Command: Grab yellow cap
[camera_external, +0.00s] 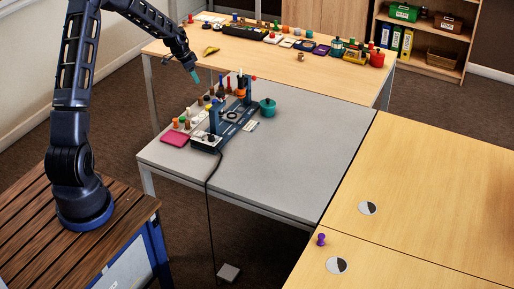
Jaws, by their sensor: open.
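No yellow cap can be made out for certain at this size. A small yellow spot (208,107) shows among the bottles and pegs beside the blue device (231,116) on the grey table; it may be a cap. A larger yellow piece (211,50) lies on the far wooden table, its shape unclear. My gripper (196,77), with teal at its tip, is open and points down above the back left of the grey table (300,155). It is apart from the bottles and higher than them.
Bottles and capped pegs crowd the device's left side. A teal pot (267,107) stands to its right, and a magenta pad (175,138) lies at the left. A black cable (207,195) hangs over the front edge. The grey table's right half is clear.

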